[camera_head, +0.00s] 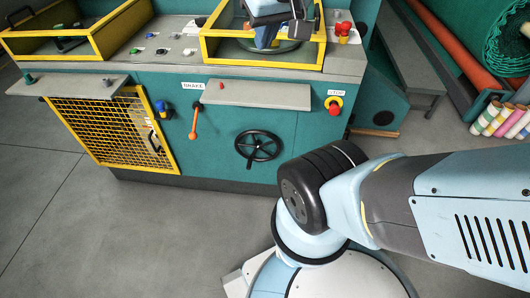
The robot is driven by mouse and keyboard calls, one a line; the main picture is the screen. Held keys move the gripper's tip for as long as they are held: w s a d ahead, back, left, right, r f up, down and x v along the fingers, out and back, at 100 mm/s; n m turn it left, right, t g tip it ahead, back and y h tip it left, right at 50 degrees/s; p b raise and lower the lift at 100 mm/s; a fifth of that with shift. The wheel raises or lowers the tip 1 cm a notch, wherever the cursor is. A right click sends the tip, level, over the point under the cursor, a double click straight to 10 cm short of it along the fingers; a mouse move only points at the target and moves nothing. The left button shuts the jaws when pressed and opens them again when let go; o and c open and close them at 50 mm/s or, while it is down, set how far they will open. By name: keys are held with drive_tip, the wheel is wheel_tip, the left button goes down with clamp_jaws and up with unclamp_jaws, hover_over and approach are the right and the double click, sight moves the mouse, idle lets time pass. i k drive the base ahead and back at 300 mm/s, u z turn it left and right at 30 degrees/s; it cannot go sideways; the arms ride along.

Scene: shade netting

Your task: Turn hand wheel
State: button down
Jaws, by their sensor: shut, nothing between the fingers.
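The black hand wheel (257,147) is mounted on the teal front panel of the machine. It is a spoked ring with a small knob at its rim, and it stands free with nothing touching it. My gripper (266,38) appears at the top edge, inside the right yellow guard frame, well above the wheel and apart from it. It is shut with nothing held, and it is partly cut off by the picture edge. A dark round part (285,46) lies beneath it; whether they touch cannot be told.
An orange-handled lever (194,122) and a red stop button (334,108) flank the wheel. A grey shelf (258,94) juts out above it. A yellow mesh door (112,133) is at left. Rolls of netting (507,45) stand at right. The floor in front is clear at left.

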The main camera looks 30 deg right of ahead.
sight(257, 145)
drive_tip(key=u, duration=1)
drive_tip(key=i, duration=0.1)
drive_tip(key=z, duration=2.05)
drive_tip(key=k, duration=1.15)
drive_tip(key=u, duration=0.4)
drive_tip(key=i, duration=0.5)
drive_tip(key=u, duration=0.1)
